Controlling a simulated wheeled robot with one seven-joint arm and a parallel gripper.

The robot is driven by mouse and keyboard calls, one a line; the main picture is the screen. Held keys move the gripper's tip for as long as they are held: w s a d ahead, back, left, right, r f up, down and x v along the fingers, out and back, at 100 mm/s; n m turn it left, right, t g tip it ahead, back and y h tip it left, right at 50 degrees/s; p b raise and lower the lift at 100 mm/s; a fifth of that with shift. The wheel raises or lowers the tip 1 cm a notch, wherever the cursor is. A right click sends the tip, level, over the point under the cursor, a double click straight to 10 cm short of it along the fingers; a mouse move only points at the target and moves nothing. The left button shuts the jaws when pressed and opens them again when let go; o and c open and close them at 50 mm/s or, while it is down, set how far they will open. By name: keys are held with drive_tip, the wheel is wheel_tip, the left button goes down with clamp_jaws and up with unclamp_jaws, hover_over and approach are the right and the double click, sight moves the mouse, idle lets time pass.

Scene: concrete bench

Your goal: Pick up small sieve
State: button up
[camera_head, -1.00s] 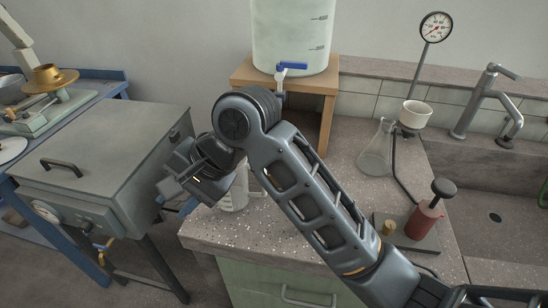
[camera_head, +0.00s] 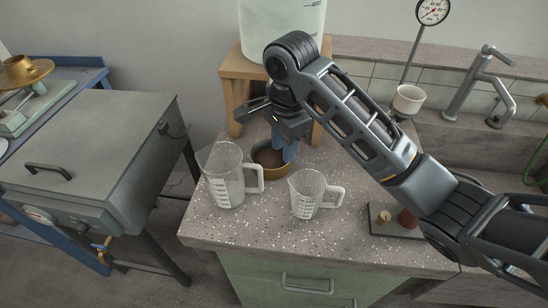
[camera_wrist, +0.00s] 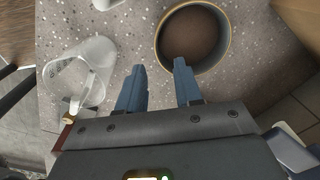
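The small sieve (camera_head: 266,171) is a round, brass-coloured ring with a dark brown inside, standing on the speckled bench in front of the wooden stand. In the wrist view the sieve (camera_wrist: 222,58) is at the top, right of centre. My gripper (camera_head: 288,153) points down over the sieve and hides part of its right side and rim. In the wrist view my gripper (camera_wrist: 159,66) has its two blue fingers apart with nothing between them. The right fingertip overlaps the sieve's near rim; the left one is over bare bench. I cannot tell whether they touch.
A large clear measuring jug (camera_head: 222,182) stands just left of the sieve, and a smaller jug (camera_head: 306,198) stands front right. The wooden stand (camera_head: 236,92) with a big container is close behind.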

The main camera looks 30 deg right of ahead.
sight(284, 166)
wheel_tip(284, 166, down, 3)
drive_tip(key=shift+d+f+b, duration=0.1)
drive_tip(key=shift+d+b, duration=0.05)
drive_tip(key=shift+b, duration=0.8)
drive_tip(key=shift+w+f, duration=0.1)
drive_tip(key=shift+f, duration=2)
drive_tip(key=shift+c, duration=0.5)
clamp_jaws()
